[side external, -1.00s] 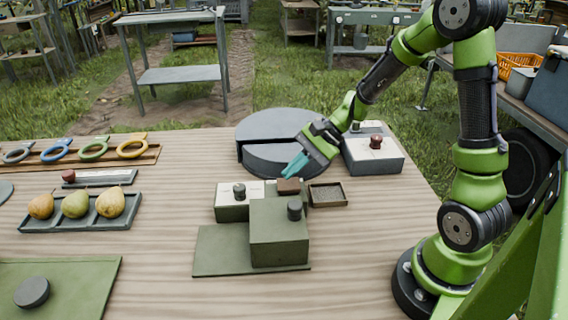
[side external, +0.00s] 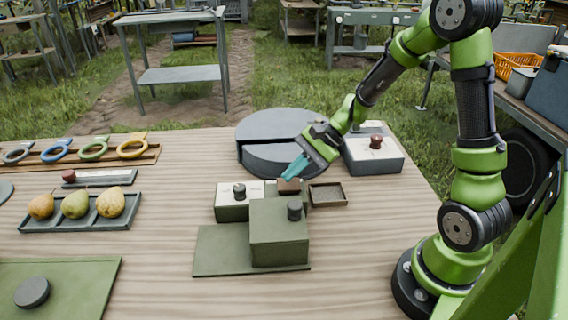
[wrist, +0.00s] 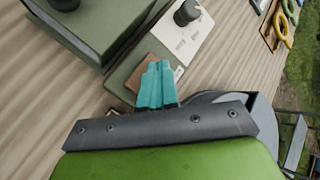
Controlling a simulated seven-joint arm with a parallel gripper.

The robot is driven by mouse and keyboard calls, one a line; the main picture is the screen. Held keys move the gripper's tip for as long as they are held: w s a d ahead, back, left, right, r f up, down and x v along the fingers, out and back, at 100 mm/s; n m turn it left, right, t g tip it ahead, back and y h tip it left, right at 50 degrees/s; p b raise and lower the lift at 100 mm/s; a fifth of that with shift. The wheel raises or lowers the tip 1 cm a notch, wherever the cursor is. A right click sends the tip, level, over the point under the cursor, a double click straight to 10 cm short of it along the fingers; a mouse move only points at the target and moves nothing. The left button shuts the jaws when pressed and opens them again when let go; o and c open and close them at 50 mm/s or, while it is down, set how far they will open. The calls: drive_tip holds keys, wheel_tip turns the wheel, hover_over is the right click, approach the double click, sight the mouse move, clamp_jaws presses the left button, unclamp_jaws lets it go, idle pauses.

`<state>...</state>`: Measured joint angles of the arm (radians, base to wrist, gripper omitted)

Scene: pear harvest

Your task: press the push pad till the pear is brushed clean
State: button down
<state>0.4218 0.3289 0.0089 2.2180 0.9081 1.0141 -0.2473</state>
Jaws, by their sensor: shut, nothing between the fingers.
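The brown push pad (side external: 289,187) is on the green machine (side external: 278,235), at its back beside a white panel with a dark knob (side external: 239,191). My gripper (side external: 291,173) is shut and empty, its teal fingertips pointing down at the pad. In the wrist view the shut fingertips (wrist: 157,72) overlap the brown pad (wrist: 137,77); whether they touch it I cannot tell. No pear shows at the machine. Three yellow-green pears (side external: 75,204) lie in a grey compartment tray (side external: 60,225) at the left.
A small dark open tray (side external: 345,202) lies just right of the pad. A grey round drum (side external: 275,125) stands behind, and a grey box with a red-brown knob (side external: 375,142) at its right. Bare wood is free between the pear tray and the machine.

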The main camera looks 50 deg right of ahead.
sight(293, 183)
drive_tip(key=shift+f, duration=0.8)
idle(0.8)
idle(0.3)
drive_tip(key=shift+r, duration=1.15)
drive_tip(key=shift+r, duration=2.5)
wheel_tip(293, 183, up, 4)
drive_tip(key=shift+f, duration=0.1)
idle(0.4)
